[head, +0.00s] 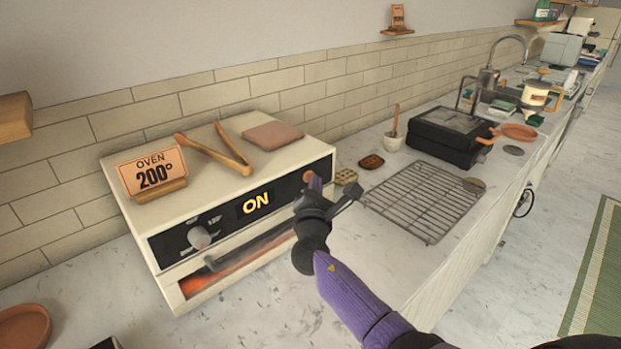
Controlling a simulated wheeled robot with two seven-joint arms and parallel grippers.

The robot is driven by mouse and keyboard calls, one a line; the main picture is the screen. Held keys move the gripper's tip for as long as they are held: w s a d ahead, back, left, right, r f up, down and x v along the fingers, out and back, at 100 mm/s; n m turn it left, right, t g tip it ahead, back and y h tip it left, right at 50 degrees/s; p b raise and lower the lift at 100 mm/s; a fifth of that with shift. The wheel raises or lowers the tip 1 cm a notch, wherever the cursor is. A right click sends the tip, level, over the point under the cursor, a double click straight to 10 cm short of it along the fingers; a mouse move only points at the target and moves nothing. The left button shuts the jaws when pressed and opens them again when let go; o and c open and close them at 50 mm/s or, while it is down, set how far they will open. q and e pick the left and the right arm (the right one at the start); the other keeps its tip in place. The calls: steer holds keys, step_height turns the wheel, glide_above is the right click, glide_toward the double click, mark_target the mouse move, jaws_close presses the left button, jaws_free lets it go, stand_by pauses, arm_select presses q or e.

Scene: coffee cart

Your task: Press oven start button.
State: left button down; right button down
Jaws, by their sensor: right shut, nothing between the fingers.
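The cream oven (235,195) stands on the counter at the left, with a dark front panel. Its display (255,204) is lit and reads ON, and an orange glow shows through the window below. A round copper-coloured start button (308,177) sits near the panel's right end. My right gripper (315,184) is shut and empty, with its tips at the button. I cannot tell whether they touch it. The gripper hides part of the button area and the panel's right end. My left gripper is not in view.
Wooden tongs (215,152), a pinkish slab (272,135) and an OVEN 200° sign (151,171) are on top of the oven. A wire rack (425,198) lies right of my right gripper. A black press grill (450,135) stands behind it.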

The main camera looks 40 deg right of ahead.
stand_by(0.5)
steer(key=shift+s, duration=0.25)
steer(key=shift+s+p, duration=0.45)
steer(key=s, duration=0.1)
steer(key=s+p, duration=0.1)
steer(key=s, duration=0.1)
steer(key=s+p, duration=0.1)
steer(key=s, duration=0.1)
steer(key=shift+d, duration=0.25)
